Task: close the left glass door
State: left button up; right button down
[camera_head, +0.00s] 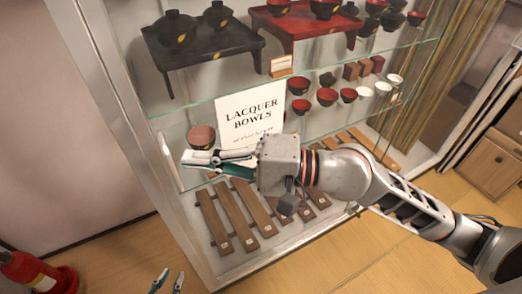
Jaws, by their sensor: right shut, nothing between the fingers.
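The display cabinet (112,105) has a pale metal frame and glass shelves with greenish edges. The glass of its left door is clear, and I cannot make out its outline or how far it stands open. My right gripper (186,160) is shut and empty.
A "Lacquer Bowls" sign (252,117) and several bowls (327,97) stand on the shelves. Dark wooden slats (228,213) lie at the cabinet's bottom. A red fire extinguisher (28,271) stands at lower left. A wooden chest (492,165) is at right. Tatami floor (340,262) in front is clear.

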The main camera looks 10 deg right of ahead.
jog(key=v, duration=1)
jog(key=shift+d, duration=0.2)
jog(key=shift+r, duration=0.1)
jog(key=w+d+f+n+t+h, duration=0.3)
jog(key=w+f+n+t, duration=0.25)
jog(key=n, duration=1.25)
jog(key=w+d+f+n+t+h, duration=0.4)
jog(key=f+n, duration=0.3)
jog(key=n, duration=1)
jog(key=s+d+f+m+h, duration=0.1)
jog(key=d+f+m+h, duration=0.15)
jog(key=f+m, duration=0.45)
jog(key=d+f+m+h, duration=0.2)
jog(key=f+m+h, duration=0.1)
jog(key=f+m, duration=0.4)
jog(key=s+d+f+m+g+h, duration=0.1)
jog(key=s+f+m+g, duration=0.1)
jog(key=s+f+m, duration=0.3)
jog(key=s+d+f+m+g+h, duration=0.1)
jog(key=s+d+f+m, duration=0.1)
jog(key=s+f+m, duration=0.4)
notch_tip(320, 180, down, 5)
jog(key=shift+s+r+m+g, duration=0.15)
jog(key=shift+m+g, duration=0.2)
jog(key=shift+m, duration=0.85)
